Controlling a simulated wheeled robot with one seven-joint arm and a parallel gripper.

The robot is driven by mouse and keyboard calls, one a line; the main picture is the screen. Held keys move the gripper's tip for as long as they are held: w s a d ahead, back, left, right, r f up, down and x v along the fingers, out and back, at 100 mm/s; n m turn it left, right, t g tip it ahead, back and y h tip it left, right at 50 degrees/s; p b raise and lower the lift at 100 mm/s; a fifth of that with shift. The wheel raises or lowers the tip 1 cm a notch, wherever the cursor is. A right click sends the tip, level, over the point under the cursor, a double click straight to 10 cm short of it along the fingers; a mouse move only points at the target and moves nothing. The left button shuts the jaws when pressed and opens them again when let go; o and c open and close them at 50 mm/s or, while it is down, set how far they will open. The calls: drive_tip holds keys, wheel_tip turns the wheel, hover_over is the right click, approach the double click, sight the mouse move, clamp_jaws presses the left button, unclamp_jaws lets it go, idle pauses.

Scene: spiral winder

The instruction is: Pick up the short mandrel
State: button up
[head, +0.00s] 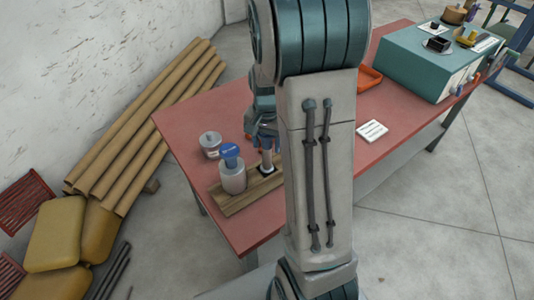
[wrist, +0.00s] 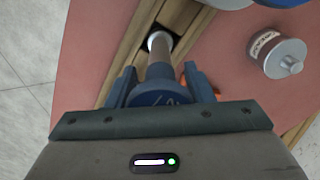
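A slim grey mandrel (head: 266,161) with a blue, marked head (wrist: 160,94) stands in a square dark socket of the wooden rack (head: 233,208). My gripper (wrist: 163,80) is above the rack, its blue fingers spread on either side of this mandrel. They stand apart from the shaft; whether they touch the head is unclear. A thicker grey mandrel (head: 232,180) with a blue top stands to its left on the rack. I cannot tell for certain which one is called short. My arm hides part of the rack in the head view.
A grey labelled cylinder (head: 210,143) stands on the red table (head: 185,127) behind the rack; it also shows in the wrist view (wrist: 279,52). A white card (head: 372,131), an orange tray (head: 370,77) and a teal machine (head: 415,65) are to the right.

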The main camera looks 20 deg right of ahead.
drive_tip(key=c, duration=0.9)
wheel_tip(320, 180, up, 10)
drive_tip(key=shift+f, duration=0.1)
drive_tip(key=shift+r+p, duration=1.65)
drive_tip(key=shift+r, duration=0.95)
